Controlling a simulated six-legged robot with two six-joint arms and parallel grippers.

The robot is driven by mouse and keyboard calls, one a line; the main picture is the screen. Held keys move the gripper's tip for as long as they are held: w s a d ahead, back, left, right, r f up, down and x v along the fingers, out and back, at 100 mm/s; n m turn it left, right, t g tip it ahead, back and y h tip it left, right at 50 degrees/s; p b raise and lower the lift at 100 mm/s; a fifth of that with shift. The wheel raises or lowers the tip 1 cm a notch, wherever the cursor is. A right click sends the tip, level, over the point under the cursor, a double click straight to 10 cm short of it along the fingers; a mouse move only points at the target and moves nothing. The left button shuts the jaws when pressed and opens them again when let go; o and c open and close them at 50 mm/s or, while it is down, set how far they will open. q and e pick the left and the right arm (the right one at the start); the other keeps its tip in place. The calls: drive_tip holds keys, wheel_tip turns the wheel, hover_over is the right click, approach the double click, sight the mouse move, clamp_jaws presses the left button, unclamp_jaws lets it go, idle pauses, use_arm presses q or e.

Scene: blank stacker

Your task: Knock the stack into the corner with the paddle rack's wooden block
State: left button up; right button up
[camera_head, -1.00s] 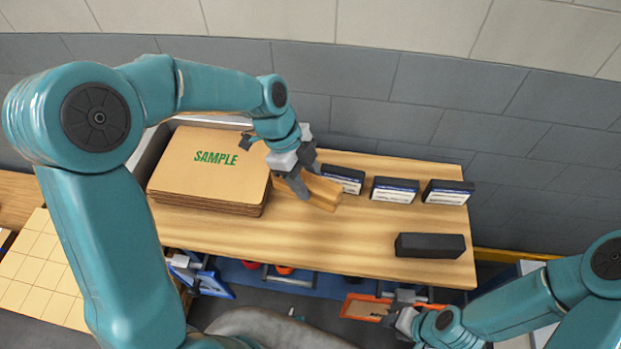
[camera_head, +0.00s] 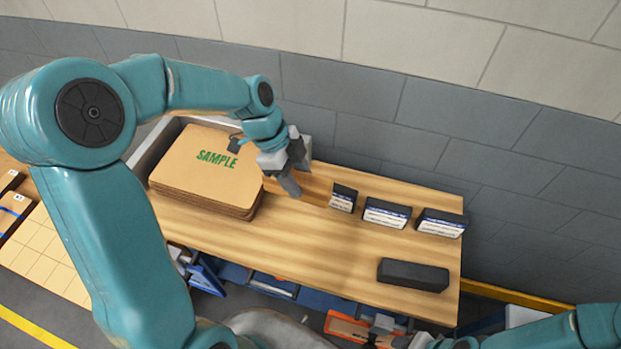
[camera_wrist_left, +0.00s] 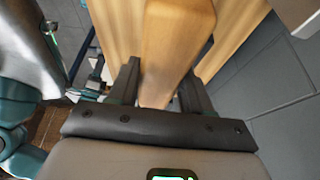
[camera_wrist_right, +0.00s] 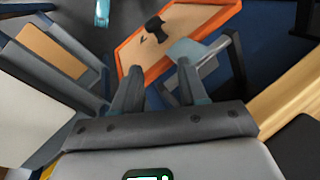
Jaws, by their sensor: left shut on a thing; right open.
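The stack (camera_head: 195,180) of brown sheets marked SAMPLE lies at the left end of the wooden table. Grey walls (camera_head: 150,150) form a corner at its left and back. My left gripper (camera_head: 290,180) is just right of the stack, shut on the wooden block (camera_head: 315,190). The block also shows between its fingers (camera_wrist_left: 160,90) in the left wrist view (camera_wrist_left: 178,45). I cannot tell whether the block touches the stack; the gripper partly hides the gap. My right gripper (camera_wrist_right: 160,85) is open and low in front of the table, near an orange-rimmed paddle (camera_wrist_right: 135,50).
Several small dark boxes with white labels (camera_head: 386,212) stand along the table's back, the nearest close to the block. A long black block (camera_head: 413,274) lies at the front right. The table's front middle (camera_head: 290,250) is clear. A grey wall (camera_head: 370,90) rises behind.

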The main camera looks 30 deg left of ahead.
use_arm(q)
drive_tip(key=shift+a, duration=0.6)
drive_tip(key=shift+s+a+f+n, duration=0.1)
drive_tip(key=shift+a+f+n, duration=0.2)
drive_tip(key=shift+f, duration=0.3)
drive_tip(key=shift+d+f+b, duration=0.1)
drive_tip(key=shift+f+b, duration=2.7)
drive_tip(key=shift+f, duration=2.1)
drive_tip(key=shift+a, duration=0.3)
drive_tip(key=shift+s+a+b, duration=0.25)
drive_tip(key=shift+a+b, duration=0.1)
drive_tip(key=shift+a, duration=0.7)
drive_tip(key=shift+s+a+b, duration=0.25)
drive_tip(key=shift+a+b, duration=0.05)
drive_tip(key=shift+a, duration=0.75)
drive_tip(key=shift+d, duration=0.15)
